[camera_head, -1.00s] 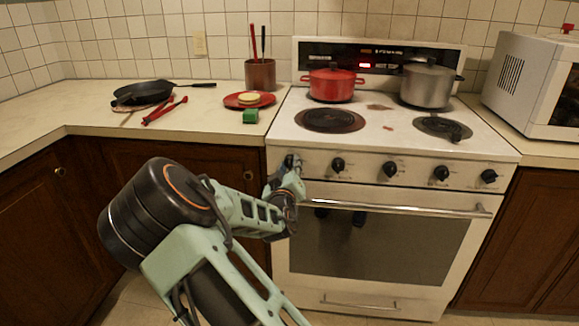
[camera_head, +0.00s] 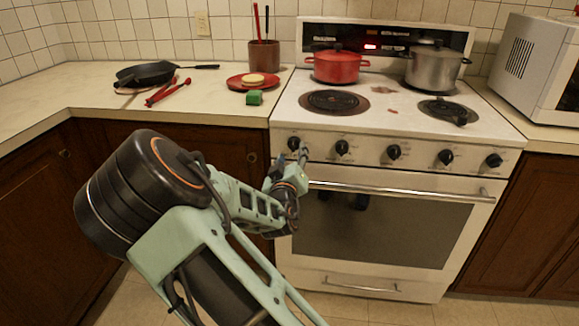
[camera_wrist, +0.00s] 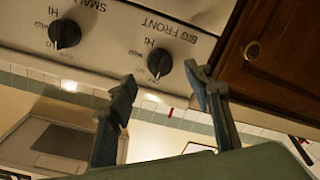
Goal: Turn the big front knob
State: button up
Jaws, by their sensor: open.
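The big front knob (camera_wrist: 160,62) is black, on the white stove panel, with the label "BIG FRONT" beside it in the wrist view, where the writing is upside down. In the head view it is the leftmost knob (camera_head: 294,143). My gripper (camera_wrist: 162,79) is open and empty. Its two fingers stand apart, one toward each side of the knob, with the knob seen between and just beyond the tips. I cannot tell whether they touch it. In the head view my gripper (camera_head: 303,157) is close to the panel, just right of and below the knob, its fingers hard to make out.
Another knob (camera_wrist: 64,34), labelled "SMALL", is beside it. More knobs run right along the panel. The oven handle (camera_head: 400,191) lies just below. A wooden cabinet (camera_wrist: 266,45) borders the stove. A red pot (camera_head: 337,67) and a grey pot (camera_head: 435,68) stand on top.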

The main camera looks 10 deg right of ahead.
jog(key=v, duration=0.7)
jog(key=shift+s, duration=0.2)
